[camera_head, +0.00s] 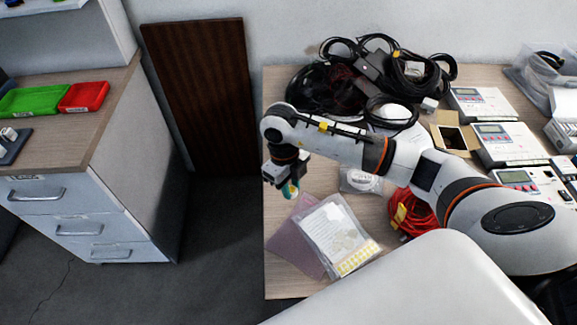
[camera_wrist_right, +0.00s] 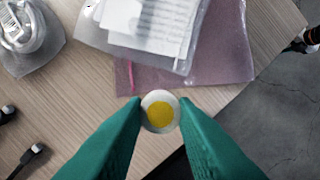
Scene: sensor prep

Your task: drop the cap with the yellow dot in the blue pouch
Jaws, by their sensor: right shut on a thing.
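My right gripper (camera_head: 290,189) is above the near left part of the table. In the right wrist view its green fingers (camera_wrist_right: 160,120) are shut on a white round cap with a yellow dot (camera_wrist_right: 160,111), dot facing the camera. The cap cannot be made out in the head view. A flat mauve-pink pouch (camera_head: 290,238) lies on the table below the gripper, partly under a clear bag; it also shows in the right wrist view (camera_wrist_right: 228,55), beyond the cap. No pouch looks plainly blue. My left gripper is not in view.
The clear bag (camera_head: 335,228) holds printed paper and yellow dots. Red cable (camera_head: 415,212), a bagged white coil (camera_head: 361,181), black cables (camera_head: 330,92) and several meters (camera_head: 505,143) crowd the table (camera_head: 280,282). A cabinet (camera_head: 90,190) with green and red trays stands left.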

